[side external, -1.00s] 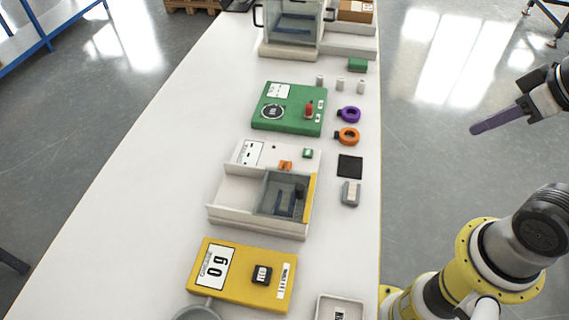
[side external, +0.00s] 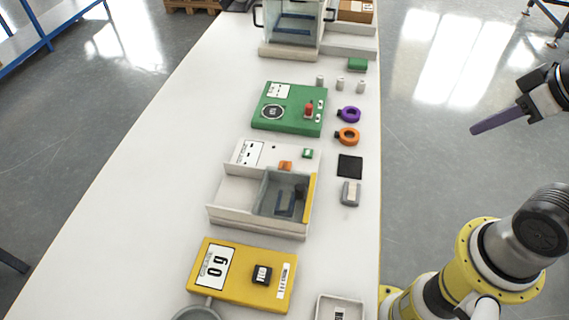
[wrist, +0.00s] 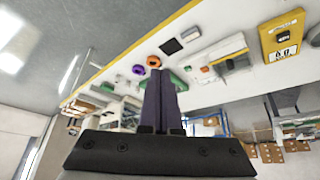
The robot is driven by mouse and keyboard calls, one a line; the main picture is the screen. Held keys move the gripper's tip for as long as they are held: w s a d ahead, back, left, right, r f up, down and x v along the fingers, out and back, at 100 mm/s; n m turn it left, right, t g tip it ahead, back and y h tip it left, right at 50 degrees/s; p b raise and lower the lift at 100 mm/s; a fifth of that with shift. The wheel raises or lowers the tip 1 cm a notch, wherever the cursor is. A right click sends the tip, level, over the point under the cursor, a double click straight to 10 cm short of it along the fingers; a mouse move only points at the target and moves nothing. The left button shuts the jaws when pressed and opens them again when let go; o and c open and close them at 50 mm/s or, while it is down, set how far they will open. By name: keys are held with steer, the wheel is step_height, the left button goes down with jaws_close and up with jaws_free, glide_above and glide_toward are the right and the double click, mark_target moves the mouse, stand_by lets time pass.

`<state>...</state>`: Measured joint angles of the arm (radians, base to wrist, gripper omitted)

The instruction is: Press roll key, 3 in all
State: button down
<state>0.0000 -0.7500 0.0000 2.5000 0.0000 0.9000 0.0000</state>
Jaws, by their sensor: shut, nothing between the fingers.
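A white machine (side external: 228,213) stands mid-table with a printed panel, an orange key (side external: 285,166) and a small green key (side external: 308,153). Which one is the roll key cannot be read. Its right half is a grey see-through bay (side external: 268,187) with a dark piece inside and a yellow strip (side external: 310,192) on its right edge. The machine also shows in the wrist view (wrist: 228,55). My gripper (side external: 473,131) has long purple fingers, shut and empty, off the table's right edge and apart from the machine. The fingers also show shut together in the wrist view (wrist: 160,76).
A green device (side external: 262,118) with a red knob stands behind the machine, a yellow scale (side external: 228,295) in front. Purple (side external: 350,114) and orange (side external: 348,136) rings, a black square (side external: 350,166) and a grey block (side external: 351,193) lie along the right edge. The table's left side is clear.

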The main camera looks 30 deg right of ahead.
stand_by(0.7)
steer(key=w+a+r+m+t+y, duration=0.15)
steer(key=w+r+m+t, duration=0.35)
steer(key=w, duration=0.6)
steer(key=g+y, duration=0.2)
glide_above(285, 166)
steer(key=s, duration=0.1)
step_height(285, 166, down, 18)
steer(key=shift+d, duration=0.15)
steer(key=shift+f, duration=0.15)
steer(key=shift+f, duration=4.3)
